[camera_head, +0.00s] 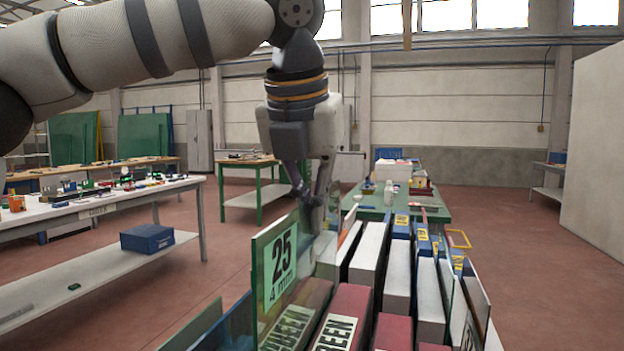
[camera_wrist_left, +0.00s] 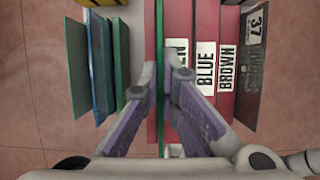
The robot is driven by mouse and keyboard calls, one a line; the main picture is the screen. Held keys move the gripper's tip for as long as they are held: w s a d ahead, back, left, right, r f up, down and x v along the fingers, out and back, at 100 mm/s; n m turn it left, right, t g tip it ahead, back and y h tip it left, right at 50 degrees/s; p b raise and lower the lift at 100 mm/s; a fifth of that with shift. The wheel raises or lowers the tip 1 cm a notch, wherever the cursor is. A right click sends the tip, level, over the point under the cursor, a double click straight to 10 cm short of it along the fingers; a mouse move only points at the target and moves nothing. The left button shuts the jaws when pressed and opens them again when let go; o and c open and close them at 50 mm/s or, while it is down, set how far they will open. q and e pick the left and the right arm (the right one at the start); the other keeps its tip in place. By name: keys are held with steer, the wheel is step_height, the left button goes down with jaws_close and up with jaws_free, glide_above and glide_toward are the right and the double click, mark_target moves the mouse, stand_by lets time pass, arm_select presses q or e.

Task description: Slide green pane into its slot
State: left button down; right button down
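The green pane (camera_head: 280,262) carries a label reading 25, 4 mm, and stands upright at the left side of the rack. In the left wrist view it is a thin green edge (camera_wrist_left: 160,125) between the fingers. My left gripper (camera_head: 312,198) points down at the pane's top edge, and its fingertips (camera_wrist_left: 163,75) are closed on it. The rack has red dividers (camera_head: 352,300); one label reads GREEN (camera_head: 335,333), just right of the pane. BLUE (camera_wrist_left: 205,67) and BROWN (camera_wrist_left: 227,67) labels lie further right. The pane's lower edge is hidden. My right gripper is not in view.
Blue (camera_wrist_left: 101,62) and green (camera_wrist_left: 76,70) panes stand left of the held pane. A dark pane marked 37 (camera_wrist_left: 250,75) stands at the right. White dividers (camera_head: 398,275) fill the rack's far part. A long white table (camera_head: 110,203) stands left across open floor.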

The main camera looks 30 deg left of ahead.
mark_target(312, 270)
arm_select(q)
steer(key=shift+f, duration=2.5)
steer(key=shift+f, duration=0.4)
steer(key=c, duration=1.7)
jaws_free()
steer(key=v, duration=1.2)
